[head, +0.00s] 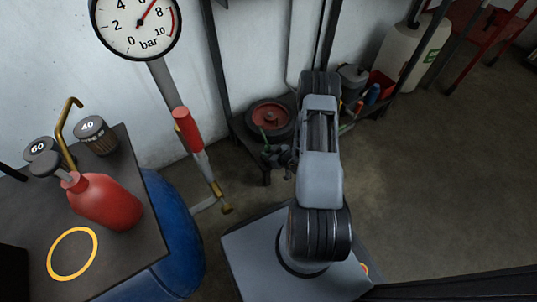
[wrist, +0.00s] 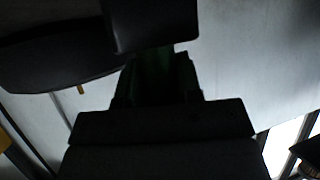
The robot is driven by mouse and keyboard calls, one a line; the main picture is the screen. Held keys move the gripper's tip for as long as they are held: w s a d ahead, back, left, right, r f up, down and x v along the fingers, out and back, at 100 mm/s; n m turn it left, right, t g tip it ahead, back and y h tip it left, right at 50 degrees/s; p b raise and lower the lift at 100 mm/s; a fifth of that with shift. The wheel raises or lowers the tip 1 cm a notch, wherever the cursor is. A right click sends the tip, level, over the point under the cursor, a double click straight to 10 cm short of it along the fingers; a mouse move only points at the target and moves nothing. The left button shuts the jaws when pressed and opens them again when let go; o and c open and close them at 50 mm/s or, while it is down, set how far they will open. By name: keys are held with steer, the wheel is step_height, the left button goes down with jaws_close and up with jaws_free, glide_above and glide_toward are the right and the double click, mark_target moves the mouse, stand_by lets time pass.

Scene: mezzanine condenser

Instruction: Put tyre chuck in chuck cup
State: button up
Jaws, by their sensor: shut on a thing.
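My gripper shows in the head view as a small dark shape (head: 278,156) just left of my arm, in front of the low shelf. In the wrist view, the gripper (wrist: 155,72) is very dark and its jaws are closed on a dark green thing (wrist: 160,78). I cannot make out its full shape, so I cannot tell for sure that it is the tyre chuck. A large black shape covers the top left of that view and hides part of it. I cannot pick out the chuck cup in either view.
A bench (head: 125,185) at left holds a red can (head: 105,203), two weights and a yellow ring (head: 73,254). A blue tank (head: 175,235) stands beside it. A pipe with a red sleeve (head: 187,129) rises nearby. A low shelf holds a red-centred wheel (head: 270,115). Floor at right is clear.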

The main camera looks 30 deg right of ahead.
steer(key=o, duration=1.1)
steer(key=shift+c, duration=0.2)
